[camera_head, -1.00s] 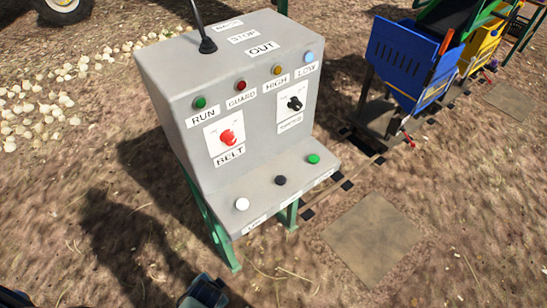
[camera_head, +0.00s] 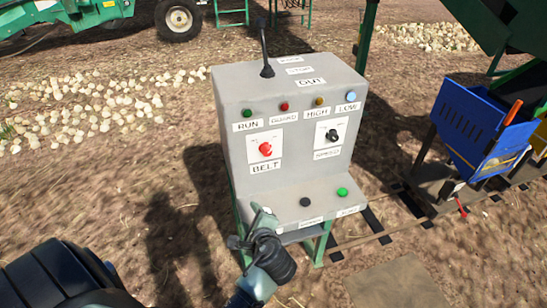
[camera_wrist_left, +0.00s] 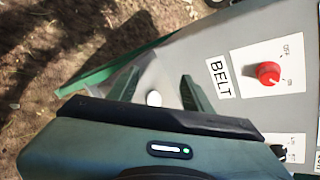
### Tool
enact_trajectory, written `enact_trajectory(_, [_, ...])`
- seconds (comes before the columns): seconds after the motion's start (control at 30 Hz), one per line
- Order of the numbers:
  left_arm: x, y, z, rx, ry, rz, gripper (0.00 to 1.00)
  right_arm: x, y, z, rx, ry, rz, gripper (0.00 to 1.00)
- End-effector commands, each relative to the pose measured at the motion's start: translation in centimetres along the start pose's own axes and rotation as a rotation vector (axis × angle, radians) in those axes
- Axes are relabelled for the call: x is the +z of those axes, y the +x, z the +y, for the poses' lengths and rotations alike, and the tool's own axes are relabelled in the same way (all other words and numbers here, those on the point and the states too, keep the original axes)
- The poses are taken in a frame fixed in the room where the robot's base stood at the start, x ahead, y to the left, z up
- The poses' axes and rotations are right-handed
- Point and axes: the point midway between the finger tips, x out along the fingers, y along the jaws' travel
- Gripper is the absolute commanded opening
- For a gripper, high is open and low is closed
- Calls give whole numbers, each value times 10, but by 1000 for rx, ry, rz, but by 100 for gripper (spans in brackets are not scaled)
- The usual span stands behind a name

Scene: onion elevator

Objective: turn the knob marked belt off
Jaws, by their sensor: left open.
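The grey control box (camera_head: 290,185) stands on green legs. The red knob (camera_head: 265,149) is on its front panel above the BELT label (camera_head: 265,168). The knob also shows in the left wrist view (camera_wrist_left: 268,73), with OFF and ON marks beside it; its exact setting is too small to tell. My left gripper (camera_head: 248,227) is open and empty at the front left of the box's lower ledge, below the knob and apart from it. In the left wrist view a white button (camera_wrist_left: 153,98) shows between the fingers (camera_wrist_left: 162,92). My right gripper is not in view.
A black SPEED knob (camera_head: 332,135) sits right of the red one, with several lamps above. Black (camera_head: 306,201) and green (camera_head: 342,193) buttons are on the ledge. A lever (camera_head: 265,55) rises from the top. A blue cart (camera_head: 488,130) stands at right.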

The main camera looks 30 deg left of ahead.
Motion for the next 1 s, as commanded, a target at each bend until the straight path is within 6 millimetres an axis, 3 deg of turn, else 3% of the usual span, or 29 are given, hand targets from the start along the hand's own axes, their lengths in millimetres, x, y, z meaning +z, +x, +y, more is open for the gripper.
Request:
enact_trajectory(0.2, [4,6,-67,-154,409,-184,50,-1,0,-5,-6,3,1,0])
enact_trajectory(0.43, [1,-4,-137,-257,840,-411,50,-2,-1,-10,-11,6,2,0])
enact_trajectory(0.63, [4,3,-155,-269,923,-461,50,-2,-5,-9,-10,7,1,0])
enact_trajectory(1.0, [19,52,-177,-267,919,-458,50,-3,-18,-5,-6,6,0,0])
